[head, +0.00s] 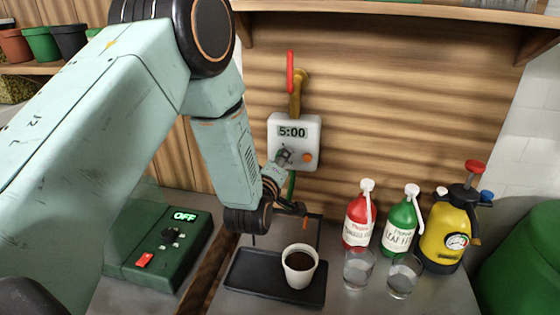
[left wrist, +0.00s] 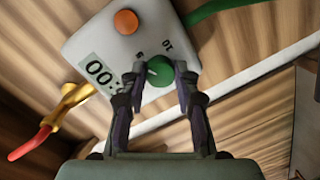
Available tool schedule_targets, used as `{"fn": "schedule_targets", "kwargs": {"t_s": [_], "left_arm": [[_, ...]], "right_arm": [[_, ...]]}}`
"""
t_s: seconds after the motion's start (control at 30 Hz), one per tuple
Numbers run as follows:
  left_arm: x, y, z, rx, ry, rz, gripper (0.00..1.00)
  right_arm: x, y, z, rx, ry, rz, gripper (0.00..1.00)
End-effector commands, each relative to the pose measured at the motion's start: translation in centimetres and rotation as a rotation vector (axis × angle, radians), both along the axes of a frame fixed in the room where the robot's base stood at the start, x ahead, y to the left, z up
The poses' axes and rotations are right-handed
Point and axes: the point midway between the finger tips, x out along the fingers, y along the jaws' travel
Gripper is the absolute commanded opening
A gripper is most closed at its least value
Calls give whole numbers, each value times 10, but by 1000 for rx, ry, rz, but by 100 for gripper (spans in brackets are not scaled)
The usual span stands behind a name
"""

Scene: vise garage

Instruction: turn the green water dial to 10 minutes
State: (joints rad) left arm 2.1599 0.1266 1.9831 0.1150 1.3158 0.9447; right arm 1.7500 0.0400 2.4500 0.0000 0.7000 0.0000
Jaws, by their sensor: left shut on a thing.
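The white water timer box (head: 312,133) is on the wooden wall and its display (head: 292,132) reads 5:00. The green dial (left wrist: 160,70) shows in the left wrist view below the box's 5 and 10 marks, with a pale pointer mark on it. My left gripper (left wrist: 160,80) is shut on the green dial, one finger on each side. My right gripper is not in view.
A red-handled brass valve (head: 296,92) is above the box, and an orange button (head: 308,157) is beside the dial. Below are a white cup (head: 299,265) on a black tray (head: 262,282), red (head: 358,215) and green bottles (head: 399,225), glasses, and a yellow sprayer (head: 440,235).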

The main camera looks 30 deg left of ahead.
Motion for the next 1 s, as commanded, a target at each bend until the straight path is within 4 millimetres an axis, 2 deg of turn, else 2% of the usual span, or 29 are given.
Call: {"fn": "schedule_targets", "kwargs": {"t_s": [1.0], "left_arm": [[-1, -2, -3, 926, 244, -3, 0]], "right_arm": [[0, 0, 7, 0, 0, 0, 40]]}}
